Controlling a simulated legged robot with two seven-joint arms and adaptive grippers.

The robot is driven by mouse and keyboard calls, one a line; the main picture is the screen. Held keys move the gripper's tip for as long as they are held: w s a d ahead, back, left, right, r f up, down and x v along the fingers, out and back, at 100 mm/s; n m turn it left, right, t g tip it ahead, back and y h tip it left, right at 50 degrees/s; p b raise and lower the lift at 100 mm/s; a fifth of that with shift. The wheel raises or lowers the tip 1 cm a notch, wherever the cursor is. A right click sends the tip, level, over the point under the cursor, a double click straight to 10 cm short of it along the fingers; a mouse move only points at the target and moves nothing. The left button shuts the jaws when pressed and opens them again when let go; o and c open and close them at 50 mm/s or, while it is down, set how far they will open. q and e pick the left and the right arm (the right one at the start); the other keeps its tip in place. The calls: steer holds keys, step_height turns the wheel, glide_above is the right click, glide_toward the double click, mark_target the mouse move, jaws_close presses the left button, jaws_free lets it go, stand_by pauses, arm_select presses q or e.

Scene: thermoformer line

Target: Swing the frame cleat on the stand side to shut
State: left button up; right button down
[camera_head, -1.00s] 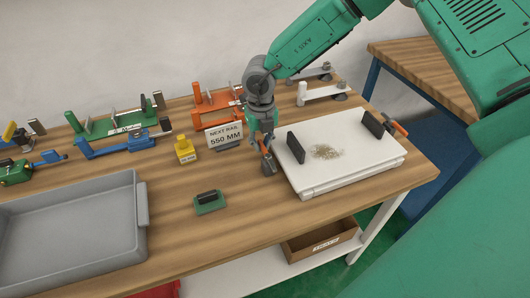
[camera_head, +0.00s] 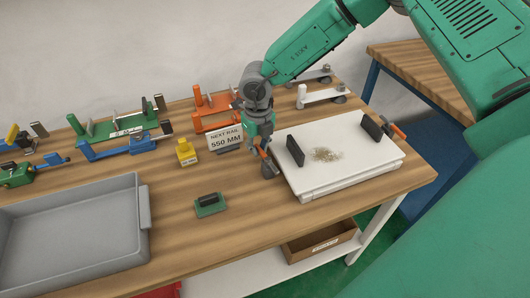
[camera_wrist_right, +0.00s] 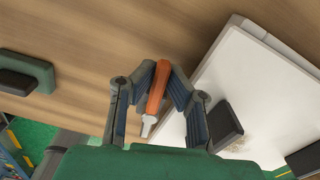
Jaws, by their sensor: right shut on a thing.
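The white frame (camera_head: 345,160) lies flat on the wooden bench, with a black block near its left and right ends. An orange-handled cleat (camera_head: 262,152) is at the frame's left end, on the side of the sign stand (camera_head: 226,138). My right gripper (camera_head: 267,166) is shut on that orange handle. In the right wrist view the handle (camera_wrist_right: 157,88) lies between the fingers (camera_wrist_right: 161,76), and its pale metal end points toward the palm. A second orange-handled cleat (camera_head: 397,129) is at the frame's right end. The fingers partly hide the first cleat in the head view.
A grey tray (camera_head: 143,215) fills the bench's left front. A green block with a black top (camera_head: 210,204) and a yellow block (camera_head: 186,153) sit nearby. Green, blue, orange and white fixtures line the back. Bare wood lies in front of the frame.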

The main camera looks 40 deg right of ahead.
steer(key=shift+w+a+r+n, duration=0.15)
steer(key=shift+a+n, duration=0.15)
steer(key=shift+n, duration=0.5)
steer(key=shift+a+n+p, duration=0.25)
steer(key=shift+n+p, duration=0.25)
steer(key=shift+p, duration=0.15)
steer(key=shift+a+n+p, duration=0.45)
steer(key=shift+n+p, duration=0.1)
steer(key=shift+n, duration=0.45)
steer(key=shift+s+n, duration=0.2)
steer(key=shift+n, duration=0.1)
